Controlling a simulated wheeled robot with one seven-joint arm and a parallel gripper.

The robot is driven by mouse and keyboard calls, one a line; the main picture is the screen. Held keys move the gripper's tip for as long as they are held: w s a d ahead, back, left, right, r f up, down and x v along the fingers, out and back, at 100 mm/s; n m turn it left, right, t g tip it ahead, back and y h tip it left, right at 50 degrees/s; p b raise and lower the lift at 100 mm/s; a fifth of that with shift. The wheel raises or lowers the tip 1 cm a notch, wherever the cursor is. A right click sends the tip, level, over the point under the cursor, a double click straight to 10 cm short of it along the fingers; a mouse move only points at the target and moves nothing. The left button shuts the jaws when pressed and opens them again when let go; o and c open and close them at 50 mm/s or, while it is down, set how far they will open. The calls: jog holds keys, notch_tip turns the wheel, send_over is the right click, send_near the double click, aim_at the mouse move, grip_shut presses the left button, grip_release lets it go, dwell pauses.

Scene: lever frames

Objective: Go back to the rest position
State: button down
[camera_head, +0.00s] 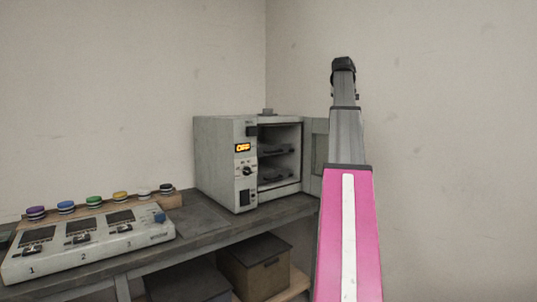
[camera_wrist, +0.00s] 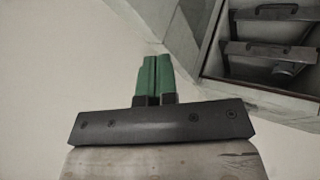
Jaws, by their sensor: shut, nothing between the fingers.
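My gripper (camera_wrist: 155,76) shows in the wrist view with its two green fingers together and nothing between them. It is apart from everything, in front of a pale wall. In the head view my pink and grey arm rises on the right, and the fingers are not visible there. A grey oven-like box (camera_head: 225,165) stands on the bench at the centre, its door (camera_head: 318,158) open to the right and its display lit orange. Its shelves (camera_head: 278,150) are visible inside. In the wrist view, the open box interior (camera_wrist: 275,35) is at the upper right, apart from my fingers.
The dark bench (camera_head: 200,215) runs along the wall. A white panel (camera_head: 90,245) numbered 1 to 3 sits at its left, with several coloured round pieces (camera_head: 93,201) in a row behind it. Closed boxes (camera_head: 255,265) stand below. The wall area at right is bare.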

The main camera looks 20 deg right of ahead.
jog(key=w+a+f+g+y, duration=0.1)
jog(key=a+f, duration=0.7)
jog(key=f, duration=0.7)
jog(key=w+a+f+y, duration=0.1)
jog(key=a+f, duration=0.8)
jog(key=f, duration=0.6)
jog(key=w+a+f+g+y, duration=0.1)
jog(key=a+f, duration=0.7)
jog(key=f, duration=0.7)
jog(key=s+a+f+g+y, duration=0.1)
jog(key=s+a+f, duration=1.1)
jog(key=f, duration=0.3)
jog(key=s+a+f+g, duration=0.2)
jog(key=s+a+f, duration=0.9)
jog(key=f, duration=0.5)
jog(key=shift+s+a+m+g+y, duration=0.3)
jog(key=shift+s+a+m+y, duration=0.1)
jog(key=shift+s, duration=0.35)
